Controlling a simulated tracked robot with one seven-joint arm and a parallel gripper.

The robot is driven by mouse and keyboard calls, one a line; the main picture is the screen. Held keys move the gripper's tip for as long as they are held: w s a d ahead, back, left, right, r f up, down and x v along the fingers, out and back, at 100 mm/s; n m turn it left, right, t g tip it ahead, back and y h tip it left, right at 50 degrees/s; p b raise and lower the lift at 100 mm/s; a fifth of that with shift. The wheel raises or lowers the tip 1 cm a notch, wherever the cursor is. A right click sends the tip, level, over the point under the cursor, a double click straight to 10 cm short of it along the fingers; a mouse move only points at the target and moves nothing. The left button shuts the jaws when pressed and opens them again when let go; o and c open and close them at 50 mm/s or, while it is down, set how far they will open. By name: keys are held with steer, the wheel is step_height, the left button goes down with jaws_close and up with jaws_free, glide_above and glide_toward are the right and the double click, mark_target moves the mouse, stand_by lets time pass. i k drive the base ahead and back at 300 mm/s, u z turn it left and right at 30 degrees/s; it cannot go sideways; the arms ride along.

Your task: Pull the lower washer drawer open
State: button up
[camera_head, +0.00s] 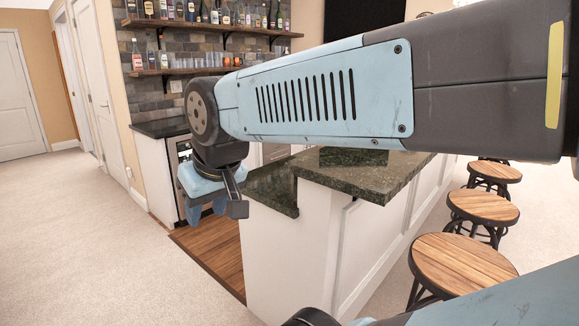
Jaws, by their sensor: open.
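My gripper (206,212) hangs at the end of my arm, pointing down, left of the bar counter's end. Its blue fingers are apart, and I see nothing between them. Behind it, a narrow strip of a dark and steel appliance front (183,152) shows under the back counter. My gripper and wrist cover part of it. I cannot tell whether this is the washer, and no lower drawer or handle can be made out. My gripper appears nearer to me than this front and apart from it.
The bar counter (365,178) with dark stone top and white panels stands right of my gripper. Several wooden stools (462,262) line its right side. Shelves (205,25) of bottles hang behind. Wood floor (212,255) lies below; open carpet (75,235) is at left.

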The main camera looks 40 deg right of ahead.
mark_target(268, 158)
steer(key=z, duration=0.1)
steer(key=i, duration=5.45)
steer(key=z, duration=1.95)
